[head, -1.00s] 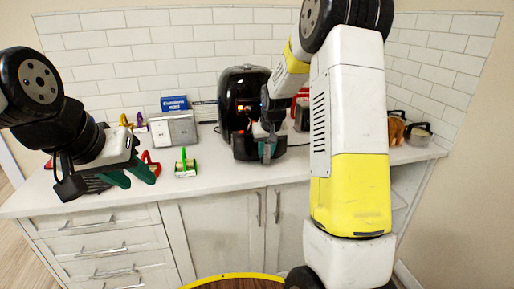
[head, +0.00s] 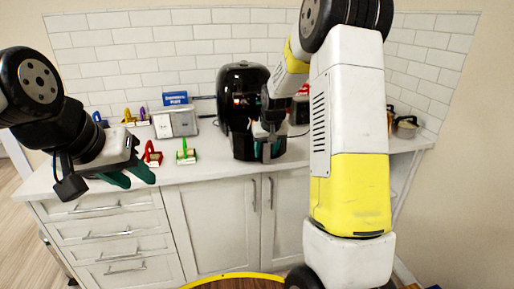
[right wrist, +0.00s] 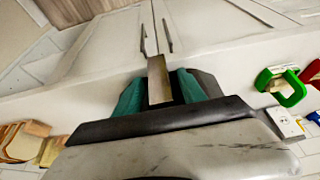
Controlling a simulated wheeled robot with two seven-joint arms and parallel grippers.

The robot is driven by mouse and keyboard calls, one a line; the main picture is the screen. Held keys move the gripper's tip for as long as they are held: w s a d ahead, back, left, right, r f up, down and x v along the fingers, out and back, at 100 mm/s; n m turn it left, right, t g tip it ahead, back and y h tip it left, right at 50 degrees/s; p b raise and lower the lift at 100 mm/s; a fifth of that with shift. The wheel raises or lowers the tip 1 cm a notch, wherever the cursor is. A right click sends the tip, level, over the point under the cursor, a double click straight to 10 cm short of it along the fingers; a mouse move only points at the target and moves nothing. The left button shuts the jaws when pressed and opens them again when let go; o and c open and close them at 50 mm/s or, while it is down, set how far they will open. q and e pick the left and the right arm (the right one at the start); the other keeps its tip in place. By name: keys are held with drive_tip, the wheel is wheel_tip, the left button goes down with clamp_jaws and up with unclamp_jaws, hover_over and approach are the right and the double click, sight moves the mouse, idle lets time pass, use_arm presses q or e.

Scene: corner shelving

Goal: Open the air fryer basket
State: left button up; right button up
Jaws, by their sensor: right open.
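The black air fryer (head: 238,92) stands on the counter near the wall. My right gripper (head: 268,148) is at the basket front. In the right wrist view my right gripper (right wrist: 160,90) has its teal fingers apart, one on each side of a narrow grey-brown bar (right wrist: 158,75) that looks like the basket handle. Contact is unclear. My left gripper (head: 128,177) is open and empty over the counter's left front.
The white counter (head: 205,172) holds a silver toaster (head: 176,122), a blue box (head: 175,99), a green-handled item (head: 186,154) and a red-handled item (head: 151,154) left of the fryer. A pot (head: 405,126) stands at the right. Cabinets (head: 212,220) are below.

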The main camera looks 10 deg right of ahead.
drive_tip(key=shift+v, duration=3.9)
drive_tip(key=s+a+r+y, duration=0.1)
drive_tip(key=s+r, duration=0.3)
drive_tip(key=s, duration=0.3)
drive_tip(key=s+a+r, duration=0.1)
drive_tip(key=s+r, duration=0.4)
drive_tip(key=s, duration=0.2)
drive_tip(key=s+a+t+y, duration=0.1)
drive_tip(key=s+a, duration=0.2)
drive_tip(key=s, duration=1.3)
drive_tip(key=shift+t, duration=0.3)
drive_tip(key=shift+r, duration=0.15)
